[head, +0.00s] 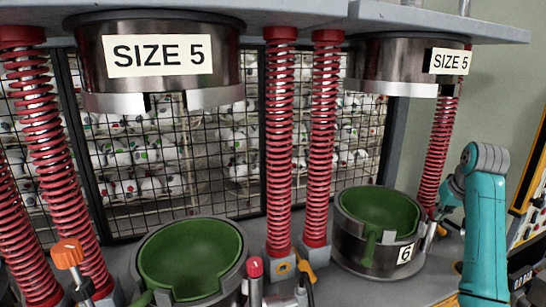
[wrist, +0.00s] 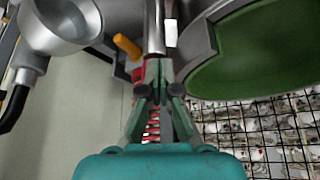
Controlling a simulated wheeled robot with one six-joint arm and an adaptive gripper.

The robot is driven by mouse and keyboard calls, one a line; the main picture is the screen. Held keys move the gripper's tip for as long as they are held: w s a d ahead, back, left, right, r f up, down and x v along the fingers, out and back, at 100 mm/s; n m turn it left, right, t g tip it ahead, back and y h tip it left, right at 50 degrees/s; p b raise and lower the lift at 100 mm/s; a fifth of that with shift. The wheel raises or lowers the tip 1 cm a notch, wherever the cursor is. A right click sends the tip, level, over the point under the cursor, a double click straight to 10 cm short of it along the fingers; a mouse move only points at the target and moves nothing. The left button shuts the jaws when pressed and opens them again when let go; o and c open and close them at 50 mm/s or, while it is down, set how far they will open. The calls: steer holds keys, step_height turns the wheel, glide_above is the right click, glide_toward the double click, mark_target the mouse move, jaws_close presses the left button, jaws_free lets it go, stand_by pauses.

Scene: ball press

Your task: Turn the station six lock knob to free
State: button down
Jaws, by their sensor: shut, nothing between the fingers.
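The station with the number 6 plate (head: 405,253) has a green-lined bowl (head: 376,212) at the right of the head view. In the wrist view, an orange knob or handle (wrist: 127,47) shows just beyond and left of my gripper (wrist: 165,66). A round metal post (wrist: 154,28) stands beside it, and the green bowl (wrist: 250,50) is to the right. My gripper is shut and empty, its tips close to the post; whether they touch it is unclear. In the head view my teal arm is by the bowl's right side, and the fingertips cannot be made out.
A yellow-orange handle (head: 304,269) sits left of station six, and an orange knob (head: 70,254) is at far left. Red springs (head: 279,140) and SIZE 5 press heads (head: 158,60) stand around. A metal cup (wrist: 65,22) is left of my gripper. Wire mesh (wrist: 270,130) lies behind.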

steer(key=shift+s+d, duration=0.1)
steer(key=shift+d, duration=0.6)
stand_by(0.4)
steer(key=shift+s, duration=0.15)
step_height(320, 180, up, 6)
steer(key=shift+s, duration=0.2)
stand_by(0.6)
steer(key=shift+w+a+f, duration=0.1)
steer(key=shift+a+f, duration=0.1)
steer(key=shift+f, duration=0.8)
steer(key=shift+w+a+f, duration=0.1)
steer(key=shift+a+f, duration=0.1)
steer(key=shift+f, duration=0.8)
steer(key=shift+w+a+f, duration=0.1)
steer(key=shift+a+f, duration=0.1)
steer(key=shift+f, duration=0.8)
steer(key=shift+w, duration=0.2)
